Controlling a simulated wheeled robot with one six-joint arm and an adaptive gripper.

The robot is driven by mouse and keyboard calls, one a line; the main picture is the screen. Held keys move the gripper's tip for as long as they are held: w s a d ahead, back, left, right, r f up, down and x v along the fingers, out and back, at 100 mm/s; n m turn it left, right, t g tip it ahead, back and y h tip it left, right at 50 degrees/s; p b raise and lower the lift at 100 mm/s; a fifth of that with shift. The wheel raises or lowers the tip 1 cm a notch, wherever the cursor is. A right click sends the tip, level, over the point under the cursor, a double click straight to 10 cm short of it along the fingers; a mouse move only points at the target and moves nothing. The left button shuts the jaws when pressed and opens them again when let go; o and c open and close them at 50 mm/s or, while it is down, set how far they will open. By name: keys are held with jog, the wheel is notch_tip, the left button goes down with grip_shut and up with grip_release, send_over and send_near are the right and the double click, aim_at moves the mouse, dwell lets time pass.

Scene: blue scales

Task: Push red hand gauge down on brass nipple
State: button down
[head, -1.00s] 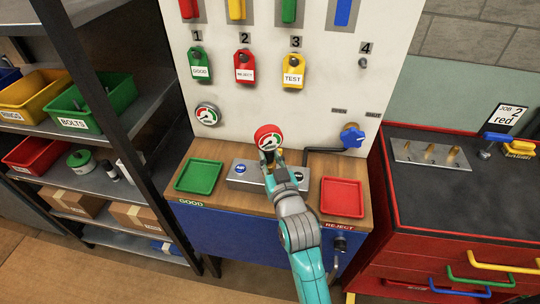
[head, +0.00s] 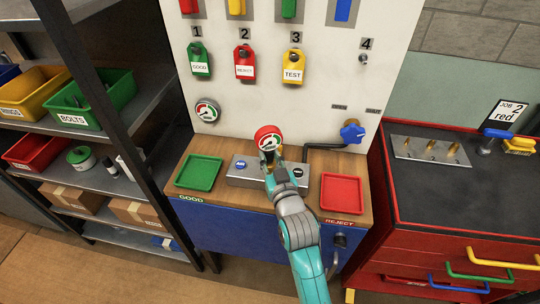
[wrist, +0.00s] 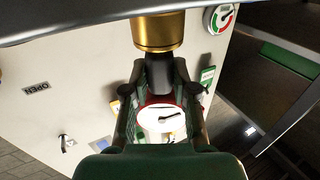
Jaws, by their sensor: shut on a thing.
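The red hand gauge (head: 268,137), with a white, green and red dial, is upright above the grey metal block (head: 237,182). My gripper (head: 271,166) is shut on it just below the dial. In the wrist view the gauge's red-rimmed dial (wrist: 161,117) shows between the fingers of my gripper (wrist: 161,92), with a dark stem beyond it. A brass cylinder (wrist: 158,32) lines up with that stem. I cannot tell whether it belongs to the gauge or is the nipple. In the head view my gripper and arm hide the nipple and the middle of the block.
A green tray (head: 199,173) stands left of the block and a red tray (head: 342,193) right of it. Behind are the white panel (head: 300,115), a wall gauge (head: 207,110) and a blue valve handle (head: 352,132). A dark hose runs behind the block.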

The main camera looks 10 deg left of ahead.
jog(key=c, duration=0.8)
grip_release()
jog(key=shift+c, duration=0.2)
jog(key=shift+s+d, duration=0.2)
jog(key=shift+s, duration=0.3)
jog(key=v, duration=1.1)
